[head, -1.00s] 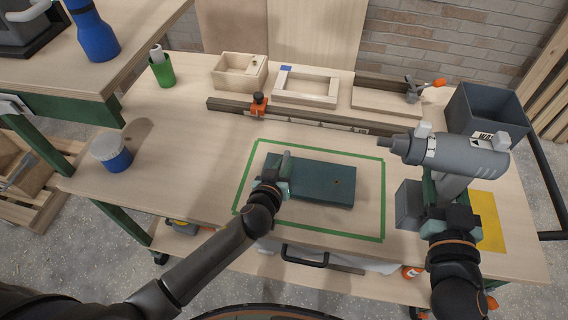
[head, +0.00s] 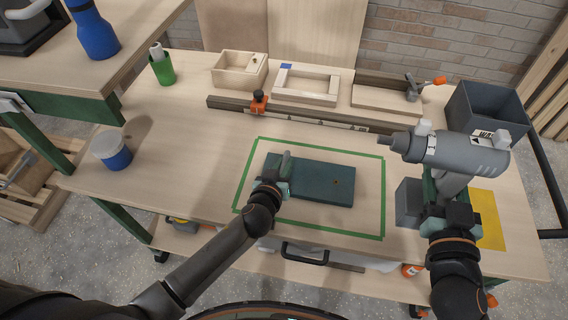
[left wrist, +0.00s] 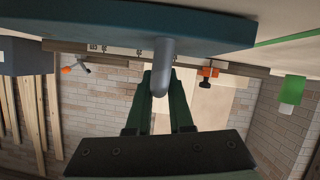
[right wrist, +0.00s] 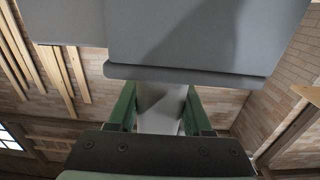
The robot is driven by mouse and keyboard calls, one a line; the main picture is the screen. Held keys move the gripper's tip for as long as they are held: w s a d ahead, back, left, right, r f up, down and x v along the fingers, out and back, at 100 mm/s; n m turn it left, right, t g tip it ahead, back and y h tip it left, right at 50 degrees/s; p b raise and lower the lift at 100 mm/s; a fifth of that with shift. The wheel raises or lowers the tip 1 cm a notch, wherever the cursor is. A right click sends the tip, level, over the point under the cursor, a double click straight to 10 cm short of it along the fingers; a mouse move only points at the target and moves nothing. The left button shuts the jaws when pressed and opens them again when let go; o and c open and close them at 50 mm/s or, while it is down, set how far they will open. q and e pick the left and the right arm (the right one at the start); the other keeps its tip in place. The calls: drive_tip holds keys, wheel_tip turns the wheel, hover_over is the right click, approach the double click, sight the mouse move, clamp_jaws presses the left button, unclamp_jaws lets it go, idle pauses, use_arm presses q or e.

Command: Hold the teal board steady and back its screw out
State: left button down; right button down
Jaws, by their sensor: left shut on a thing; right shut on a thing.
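The teal board (head: 322,183) lies flat on the bench inside a green tape outline. A small dark screw spot (head: 336,183) shows on its top, right of middle. My left gripper (head: 280,186) is at the board's left end, shut on its grey upright handle (head: 286,163). The left wrist view shows the fingers on both sides of this grey peg (left wrist: 163,62), with the board (left wrist: 120,28) beyond. My right gripper (head: 442,192) is shut on the handle of a grey power driver (head: 462,153). The driver is held up to the board's right, its tip (head: 384,142) pointing left, apart from the board.
A grey bin (head: 488,112) stands at the back right, near a yellow sheet (head: 488,222). A rail with an orange clamp (head: 259,103), wooden trays (head: 240,75) and a toggle clamp (head: 412,88) line the back. A blue-and-white tub (head: 111,152) stands left.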

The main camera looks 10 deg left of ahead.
use_arm(q)
drive_tip(key=shift+f, duration=0.1)
use_arm(e)
drive_tip(key=shift+r, duration=0.2)
use_arm(q)
drive_tip(key=c, duration=0.7)
unclamp_jaws()
drive_tip(key=shift+c, duration=0.2)
drive_tip(key=shift+f, duration=0.1)
drive_tip(key=shift+c, duration=0.3)
clamp_jaws()
idle(1.4)
use_arm(e)
drive_tip(key=shift+w, duration=0.1)
